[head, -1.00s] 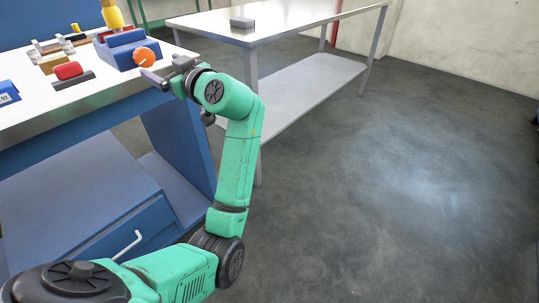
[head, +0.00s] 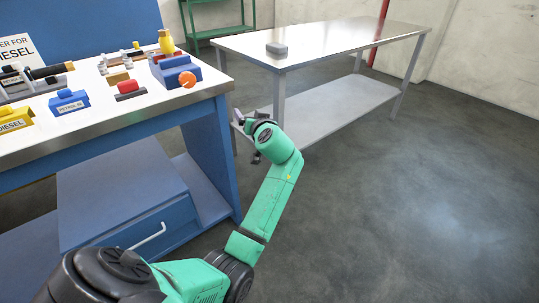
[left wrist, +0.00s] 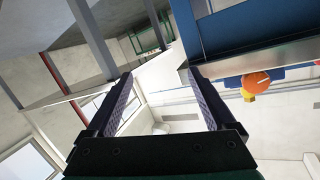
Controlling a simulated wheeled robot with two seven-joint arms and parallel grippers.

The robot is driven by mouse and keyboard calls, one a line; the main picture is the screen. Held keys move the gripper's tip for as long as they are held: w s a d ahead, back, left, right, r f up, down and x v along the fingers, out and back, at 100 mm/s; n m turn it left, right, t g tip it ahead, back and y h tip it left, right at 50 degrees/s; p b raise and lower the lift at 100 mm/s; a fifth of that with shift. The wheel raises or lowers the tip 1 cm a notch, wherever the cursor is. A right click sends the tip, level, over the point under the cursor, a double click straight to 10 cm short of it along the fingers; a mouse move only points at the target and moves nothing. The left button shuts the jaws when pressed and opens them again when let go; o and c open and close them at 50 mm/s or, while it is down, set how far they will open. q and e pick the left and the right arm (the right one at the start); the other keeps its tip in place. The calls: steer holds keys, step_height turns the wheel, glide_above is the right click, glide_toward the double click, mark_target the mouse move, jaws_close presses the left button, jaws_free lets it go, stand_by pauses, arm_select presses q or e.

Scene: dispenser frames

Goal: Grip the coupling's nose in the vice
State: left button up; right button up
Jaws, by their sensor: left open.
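The blue vice (head: 174,68) with an orange round knob (head: 187,79) stands at the right end of the workbench. A yellow upright piece (head: 166,43) is just behind or at the vice; I cannot tell whether it is in the jaws. I cannot tell for sure which piece is the coupling. My left gripper (head: 240,116) is off the bench's right end, lower than the vice and apart from it. In the left wrist view its fingers (left wrist: 164,100) are open with nothing between them, and the orange knob (left wrist: 256,85) shows to the right. My right gripper is out of view.
The bench top (head: 105,112) carries a red piece on a dark base (head: 130,90), a blue labelled block (head: 68,102), a yellow labelled block (head: 14,118) and small metal parts. A steel table (head: 330,42) with a grey block (head: 276,49) stands beyond. Floor at right is clear.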

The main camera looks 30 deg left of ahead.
arm_select(q)
steer(key=d+f+m+h+p, duration=0.2)
steer(key=d+f+m+p, duration=0.1)
steer(key=f, duration=0.5)
steer(key=d+f+m+h+p, duration=0.3)
steer(key=f+p, duration=0.1)
steer(key=f, duration=0.4)
steer(key=shift+d+g+h, duration=0.3)
steer(key=shift+d, duration=0.05)
steer(key=shift+r, duration=0.1)
